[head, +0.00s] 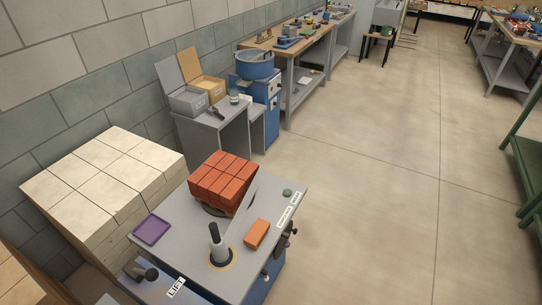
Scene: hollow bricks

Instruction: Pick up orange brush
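No orange brush can be made out clearly. A small orange block (257,233) lies on the grey table top (185,199), right of a dark-topped upright post (216,243). It looks like a single brick, and I see no bristles or handle. Several small coloured items, too small to identify, lie on the far workbench (304,43) along the wall. Neither of my grippers shows in the head view.
Red bricks (223,181) are stacked on the grey table near a purple tray (152,230). Pale blocks (107,178) are stacked at left. A grey stand (212,128) holds open boxes beside a blue machine (256,66). Open floor (380,180) lies right; a green frame (527,165) borders it.

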